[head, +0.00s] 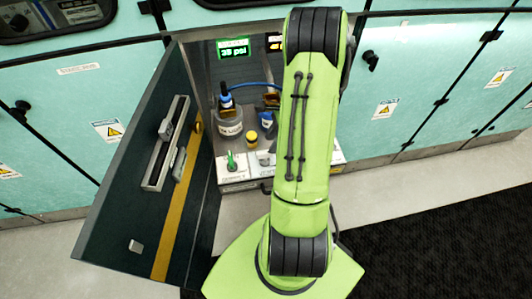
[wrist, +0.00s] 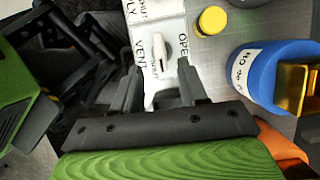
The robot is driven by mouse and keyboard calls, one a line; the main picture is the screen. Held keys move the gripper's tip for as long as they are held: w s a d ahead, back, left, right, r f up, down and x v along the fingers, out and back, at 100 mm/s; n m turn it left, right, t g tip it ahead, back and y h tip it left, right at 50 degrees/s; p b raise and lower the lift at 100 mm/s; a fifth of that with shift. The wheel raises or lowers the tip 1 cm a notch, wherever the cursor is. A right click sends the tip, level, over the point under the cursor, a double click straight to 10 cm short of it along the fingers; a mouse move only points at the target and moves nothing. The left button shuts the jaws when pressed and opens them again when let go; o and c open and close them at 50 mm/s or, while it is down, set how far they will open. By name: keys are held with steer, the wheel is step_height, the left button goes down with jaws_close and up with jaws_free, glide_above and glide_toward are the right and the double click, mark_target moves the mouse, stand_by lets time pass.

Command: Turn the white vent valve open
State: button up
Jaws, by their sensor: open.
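My gripper (wrist: 159,64) is open, with one finger on each side of the valve. I cannot tell whether the fingers touch the handle. In the head view my green arm hides the gripper, and a white valve part (head: 264,157) shows beside the arm.
A bottle with a blue cap (wrist: 265,75) and gold bracket (wrist: 296,90) stands close to the right of my gripper. A yellow cap (wrist: 212,20) is above it. The green valve (head: 231,161) is left of the arm. The open cabinet door (head: 125,190) stands at left.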

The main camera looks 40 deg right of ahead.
mark_target(266, 152)
steer(key=b+x, duration=0.1)
steer(key=x, duration=0.5)
steer(key=shift+r, duration=0.1)
jaws_close()
